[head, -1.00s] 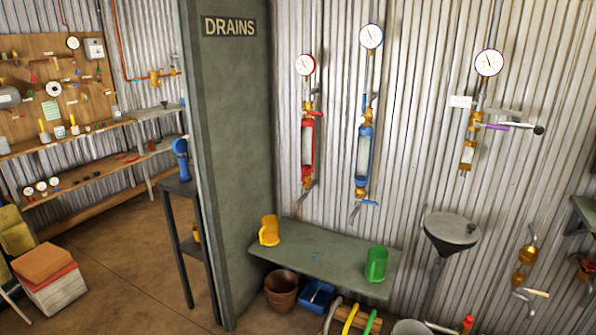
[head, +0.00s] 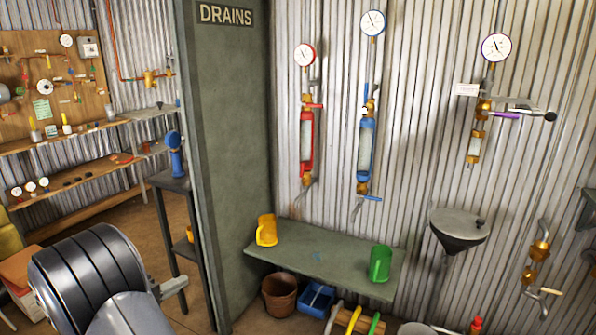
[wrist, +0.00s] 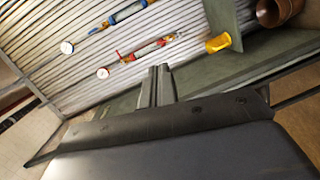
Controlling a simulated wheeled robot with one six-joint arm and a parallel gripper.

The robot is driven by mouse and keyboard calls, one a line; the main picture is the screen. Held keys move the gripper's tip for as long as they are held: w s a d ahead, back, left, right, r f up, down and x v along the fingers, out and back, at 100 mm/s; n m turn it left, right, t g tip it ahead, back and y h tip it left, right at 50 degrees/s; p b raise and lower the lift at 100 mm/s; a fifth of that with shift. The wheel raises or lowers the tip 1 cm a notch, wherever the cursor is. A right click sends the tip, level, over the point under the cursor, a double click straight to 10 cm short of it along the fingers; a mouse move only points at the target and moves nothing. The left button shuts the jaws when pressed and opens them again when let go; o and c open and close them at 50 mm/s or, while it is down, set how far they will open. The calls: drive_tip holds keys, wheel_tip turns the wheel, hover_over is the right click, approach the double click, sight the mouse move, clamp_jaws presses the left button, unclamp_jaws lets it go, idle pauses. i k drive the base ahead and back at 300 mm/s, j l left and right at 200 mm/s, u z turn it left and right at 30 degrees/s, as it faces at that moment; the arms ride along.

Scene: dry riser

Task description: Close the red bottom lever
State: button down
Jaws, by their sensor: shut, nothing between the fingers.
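The red drain assembly (head: 306,140) hangs on the corrugated wall with a red-rimmed gauge on top. A red handle (head: 317,106) sticks out at its upper part. At its bottom a small lever (head: 301,192) slants down; its colour and exact position are hard to tell. The wrist view also shows the red assembly (wrist: 145,50), lying sideways in the picture. My gripper (wrist: 160,70) is shut and empty, with its fingers together below the red assembly in that picture and apart from it. In the head view my arm shows at the lower left, far from the lever.
A blue assembly (head: 366,150) hangs to the right of the red one. A green bench (head: 320,262) below carries a yellow jug (head: 266,230) and a green jug (head: 380,263). The green partition (head: 235,150) stands left. A funnel (head: 458,225) is at the right.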

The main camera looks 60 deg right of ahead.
sight(302, 170)
drive_tip(key=i+l+z, duration=0.45)
drive_tip(key=i+l, duration=0.3)
drive_tip(key=l, duration=0.3)
drive_tip(key=i+l+z, duration=0.4)
drive_tip(key=i+l, duration=0.4)
drive_tip(key=i, duration=0.05)
